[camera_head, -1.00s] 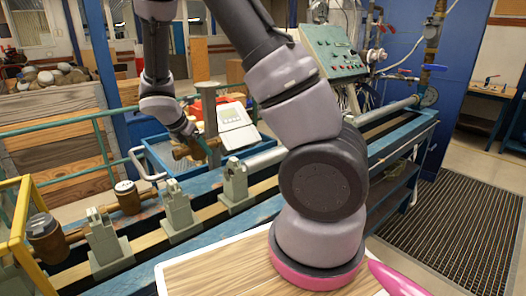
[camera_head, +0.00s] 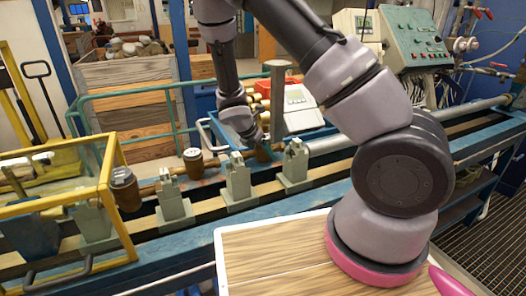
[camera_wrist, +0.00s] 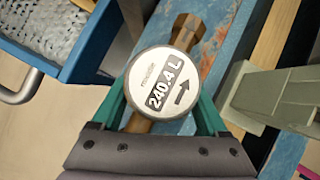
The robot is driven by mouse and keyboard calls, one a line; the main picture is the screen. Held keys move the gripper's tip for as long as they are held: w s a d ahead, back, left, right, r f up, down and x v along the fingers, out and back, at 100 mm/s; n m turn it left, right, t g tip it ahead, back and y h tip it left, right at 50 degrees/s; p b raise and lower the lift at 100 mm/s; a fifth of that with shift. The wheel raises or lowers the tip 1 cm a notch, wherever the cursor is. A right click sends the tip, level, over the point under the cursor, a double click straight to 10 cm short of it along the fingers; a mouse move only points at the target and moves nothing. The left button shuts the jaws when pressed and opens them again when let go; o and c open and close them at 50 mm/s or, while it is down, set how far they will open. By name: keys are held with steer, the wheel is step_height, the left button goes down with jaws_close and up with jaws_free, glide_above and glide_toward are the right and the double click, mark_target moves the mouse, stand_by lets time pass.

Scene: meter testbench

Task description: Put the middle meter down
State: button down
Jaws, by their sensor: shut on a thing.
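My gripper (camera_wrist: 165,112) is shut on the middle meter, its green fingers on either side of the round body. In the head view the brown meter (camera_head: 263,153) shows at my gripper (camera_head: 256,140), just behind the gap between two grey-green clamps (camera_head: 237,182) (camera_head: 294,167). The wrist view shows blue bench surface below it and a clamp (camera_wrist: 275,97) to its right. Whether the meter touches the bench is unclear.
Two other brown meters (camera_head: 194,163) (camera_head: 125,189) stand in the bench row to the left. A blue tray (camera_wrist: 62,45) lies behind the bench, near a grey post (camera_head: 278,100) and a white display box (camera_head: 299,108). A yellow frame (camera_head: 112,205) stands at left.

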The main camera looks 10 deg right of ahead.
steer(key=shift+f, duration=0.1)
jaws_free()
steer(key=v, duration=1.2)
steer(key=s+d+r+m+y, duration=0.2)
steer(key=s+d+r+m, duration=0.25)
steer(key=r+m, duration=0.4)
steer(key=s+d+r+m+y, duration=0.25)
steer(key=d+r+m, duration=0.25)
steer(key=r+m, duration=0.3)
steer(key=s+d+r+m+t+y, duration=0.1)
steer(key=s+r+m+t+y, duration=0.2)
steer(key=s+r+m, duration=0.9)
steer(key=shift+s+d+t, duration=0.25)
steer(key=shift+d+t, duration=0.05)
